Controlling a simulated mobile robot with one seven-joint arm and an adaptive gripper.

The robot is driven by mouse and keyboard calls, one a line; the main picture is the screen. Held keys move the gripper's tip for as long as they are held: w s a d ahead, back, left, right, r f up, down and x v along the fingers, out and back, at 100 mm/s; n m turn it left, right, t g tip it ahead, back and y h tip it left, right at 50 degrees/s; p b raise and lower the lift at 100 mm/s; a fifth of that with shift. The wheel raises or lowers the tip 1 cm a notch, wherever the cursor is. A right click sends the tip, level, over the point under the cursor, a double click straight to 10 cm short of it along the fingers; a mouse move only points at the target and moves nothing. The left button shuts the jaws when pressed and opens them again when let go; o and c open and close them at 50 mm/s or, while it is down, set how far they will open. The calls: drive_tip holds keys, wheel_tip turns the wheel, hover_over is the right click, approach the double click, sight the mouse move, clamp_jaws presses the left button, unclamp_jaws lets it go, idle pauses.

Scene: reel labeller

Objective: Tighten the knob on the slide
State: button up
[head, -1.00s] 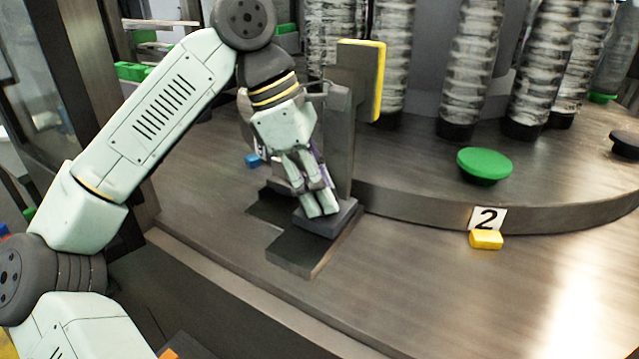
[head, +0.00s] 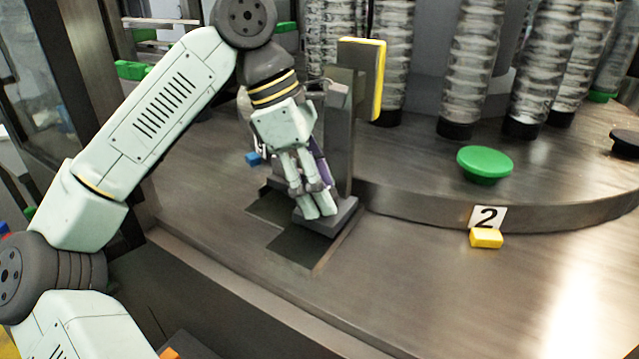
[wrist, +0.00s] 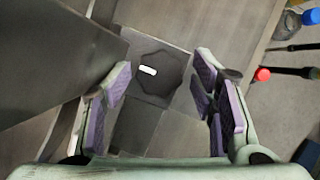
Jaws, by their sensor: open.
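The knob (wrist: 158,76) is a dark, lobed disc with a white mark on top, seen from above in the wrist view. It sits on the flat, dark grey slide (wrist: 140,118), whose end also shows at the foot of the upright post in the head view (head: 345,222). My gripper (wrist: 163,70) is open, its purple-padded fingers to the left and right of the knob with a gap on each side. In the head view my gripper (head: 319,206) points down over the slide and hides the knob. I cannot tell how far the fingertips reach down around it.
The grey post with a yellow-edged plate (head: 376,80) rises close behind my gripper. A green round knob (head: 484,163) stands on the raised round platform at right. The metal surface at front right is clear.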

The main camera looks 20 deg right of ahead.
drive_tip(key=v, duration=0.8)
